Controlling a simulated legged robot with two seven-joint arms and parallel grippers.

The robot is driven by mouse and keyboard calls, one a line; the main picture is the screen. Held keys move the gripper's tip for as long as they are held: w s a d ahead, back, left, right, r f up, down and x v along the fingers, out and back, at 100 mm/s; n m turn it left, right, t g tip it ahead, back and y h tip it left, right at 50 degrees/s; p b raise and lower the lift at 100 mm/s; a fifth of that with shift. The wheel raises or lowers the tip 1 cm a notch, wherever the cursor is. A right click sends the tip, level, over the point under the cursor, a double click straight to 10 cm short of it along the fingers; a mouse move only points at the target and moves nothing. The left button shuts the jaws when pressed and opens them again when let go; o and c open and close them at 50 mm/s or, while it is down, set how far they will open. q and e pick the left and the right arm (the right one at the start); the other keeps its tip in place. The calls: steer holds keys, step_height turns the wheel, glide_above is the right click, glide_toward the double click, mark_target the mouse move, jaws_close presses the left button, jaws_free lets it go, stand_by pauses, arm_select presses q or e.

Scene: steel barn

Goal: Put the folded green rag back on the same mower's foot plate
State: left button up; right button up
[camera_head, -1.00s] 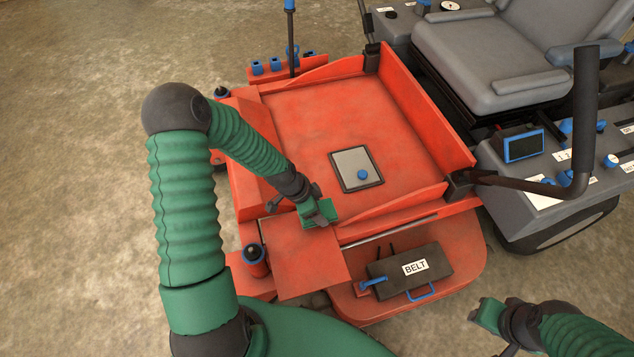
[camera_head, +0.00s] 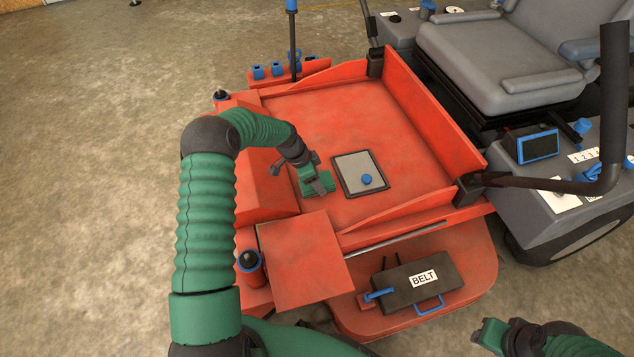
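The mower's foot plate (camera_head: 330,120) is the wide red floor between raised red edges. My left gripper (camera_head: 318,187) is over its front left part, left of the grey hatch. A small green bundle, which looks like the folded rag (camera_head: 325,184), is between its fingers. It nearly matches the gripper's own green, so its outline is hard to make out. No other green cloth shows on the mower. I cannot tell how high the gripper is above the plate.
A grey hatch (camera_head: 350,165) with a blue knob lies on the foot plate. A dark lever (camera_head: 610,120) and the grey seat (camera_head: 490,65) stand at the right. Bare floor lies left.

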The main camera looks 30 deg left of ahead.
arm_select(q)
steer(key=shift+f, duration=0.15)
steer(key=o, duration=1.3)
steer(key=shift+s+d+f, duration=0.1)
steer(key=shift+s+d, duration=0.1)
steer(key=w+p+v, duration=0.1)
steer(key=p+v, duration=0.4)
steer(key=v, duration=0.7)
steer(key=s+d+r+n+g+y, duration=0.1)
steer(key=s+d+r+n+y, duration=0.3)
steer(key=s+d, duration=0.65)
steer(key=s+d+r+n, duration=0.1)
steer(key=s+d, duration=0.1)
steer(key=s, duration=0.1)
steer(key=s+d+r+n, duration=0.1)
steer(key=s+d, duration=0.2)
steer(key=s, duration=0.1)
steer(key=s+d+r+n+h, duration=0.1)
steer(key=s+d+n, duration=0.1)
steer(key=s+d, duration=0.1)
steer(key=shift+s+d+r, duration=0.1)
steer(key=shift+s+r, duration=0.3)
steer(key=shift+s, duration=0.1)
